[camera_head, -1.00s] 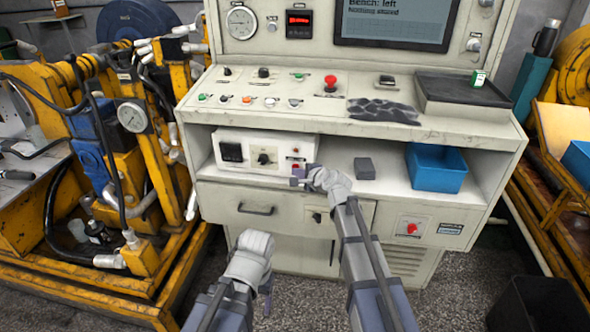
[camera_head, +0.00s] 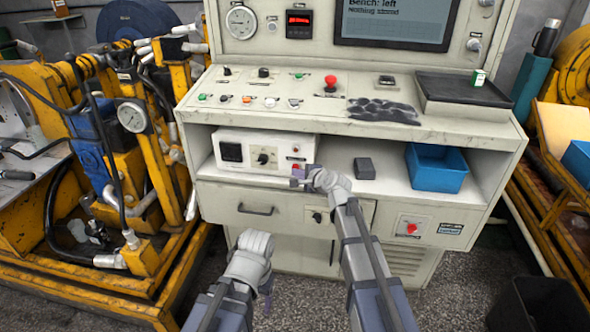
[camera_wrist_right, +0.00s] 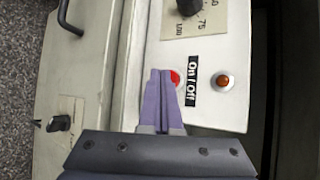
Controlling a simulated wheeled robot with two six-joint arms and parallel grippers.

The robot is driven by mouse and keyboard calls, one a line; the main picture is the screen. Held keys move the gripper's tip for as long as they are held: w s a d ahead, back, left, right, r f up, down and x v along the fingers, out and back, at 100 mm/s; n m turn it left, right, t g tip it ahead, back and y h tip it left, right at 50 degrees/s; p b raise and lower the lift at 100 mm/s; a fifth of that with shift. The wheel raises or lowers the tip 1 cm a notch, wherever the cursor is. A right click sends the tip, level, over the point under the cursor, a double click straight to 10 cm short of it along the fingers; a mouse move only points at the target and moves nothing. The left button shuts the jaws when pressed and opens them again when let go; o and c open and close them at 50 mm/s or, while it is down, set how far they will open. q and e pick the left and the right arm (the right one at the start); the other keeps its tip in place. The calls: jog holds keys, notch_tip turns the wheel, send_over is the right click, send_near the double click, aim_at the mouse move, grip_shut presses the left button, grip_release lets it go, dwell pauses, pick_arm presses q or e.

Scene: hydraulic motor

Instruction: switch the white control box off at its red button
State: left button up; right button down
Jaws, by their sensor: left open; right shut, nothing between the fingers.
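The white control box (camera_head: 262,150) stands on the shelf under the sloping panel. It has a dark display, a knob (camera_head: 264,158) and, at its right end, a red button (camera_head: 295,167). My left gripper (camera_head: 262,298) is open and empty, low in front of the bench.
A small grey block (camera_head: 364,168) and a blue bin (camera_head: 436,168) stand on the shelf to the right. The shelf edge and a drawer (camera_head: 255,209) lie below the box. Another red button (camera_head: 330,81) is on the panel above.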

jog(key=s+a, duration=0.1)
jog(key=s, duration=0.4)
jog(key=shift+s+a, duration=0.3)
jog(key=shift+s, duration=0.1)
dwell(2.1)
